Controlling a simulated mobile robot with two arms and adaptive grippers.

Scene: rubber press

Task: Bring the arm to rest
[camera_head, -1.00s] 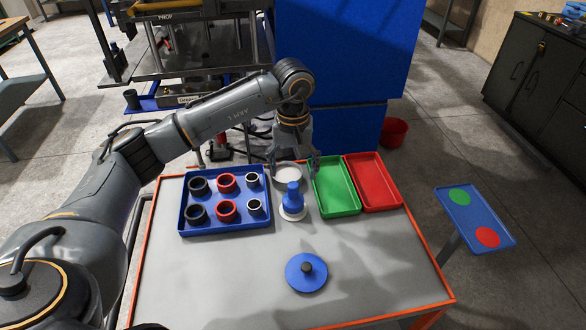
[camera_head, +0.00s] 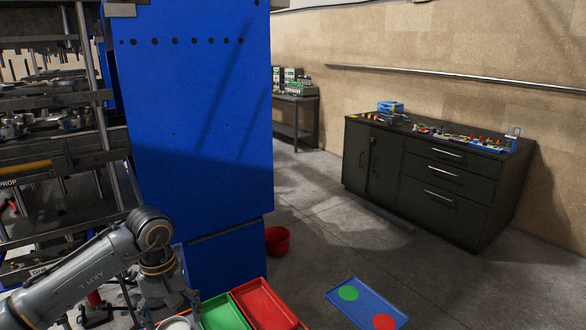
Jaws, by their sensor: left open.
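My left arm comes in from the lower left, and its gripper (camera_head: 172,308) points down at the bottom edge of the head view. The gripper is open, and I see nothing held in it. It is above the work table, close to a pale round dish (camera_head: 178,323) and to the left of the green tray (camera_head: 224,314). The dish is cut by the picture's lower edge. The rest of the table top is out of view. My right gripper is not in view.
A red tray (camera_head: 291,318) lies right of the green one. A blue stand top (camera_head: 352,307) with green and red discs is at the bottom right. A tall blue cabinet (camera_head: 195,90) and a rack (camera_head: 45,153) stand behind my arm. A red bucket (camera_head: 277,240) and dark drawers (camera_head: 455,190) are farther back.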

